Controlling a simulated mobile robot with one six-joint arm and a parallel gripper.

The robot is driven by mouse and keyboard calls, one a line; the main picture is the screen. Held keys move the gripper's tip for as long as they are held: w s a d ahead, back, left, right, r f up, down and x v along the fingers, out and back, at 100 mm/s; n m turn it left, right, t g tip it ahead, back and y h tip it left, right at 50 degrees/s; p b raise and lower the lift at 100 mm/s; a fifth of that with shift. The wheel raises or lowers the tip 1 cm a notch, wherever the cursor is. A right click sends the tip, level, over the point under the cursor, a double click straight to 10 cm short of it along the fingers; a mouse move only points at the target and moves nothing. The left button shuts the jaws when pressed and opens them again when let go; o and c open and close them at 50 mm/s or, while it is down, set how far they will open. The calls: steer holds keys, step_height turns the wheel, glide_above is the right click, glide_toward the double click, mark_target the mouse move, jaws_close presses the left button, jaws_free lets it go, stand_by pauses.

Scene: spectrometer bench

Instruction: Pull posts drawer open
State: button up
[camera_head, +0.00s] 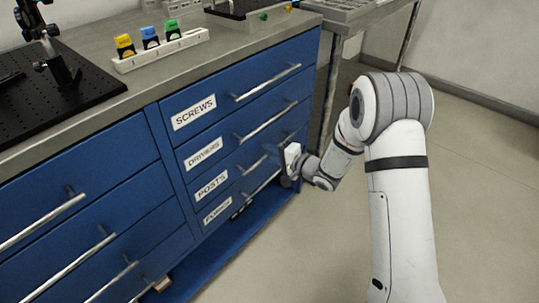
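The posts drawer (231,172) is the third one down in the right-hand stack of the blue cabinet. It carries a white label reading POSTS (211,185), and its front looks flush with the drawers above. Its silver bar handle (255,163) shows at the left, and its right end runs behind my gripper. My gripper (286,162) is at the right part of this drawer front, close to the handle. The fingers are small and partly hidden, so I cannot tell whether they touch or grip the bar.
The SCREWS drawer (194,112) and DRIVERS drawer (204,152) lie above, with bar handles sticking out. A lower drawer (218,210) has a label I cannot read. A white rack (160,55) stands on the bench top. The floor in front (300,240) is clear.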

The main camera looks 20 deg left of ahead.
steer(key=shift+w+a, duration=0.1)
steer(key=shift+a, duration=0.1)
steer(key=shift+c, duration=0.3)
jaws_close()
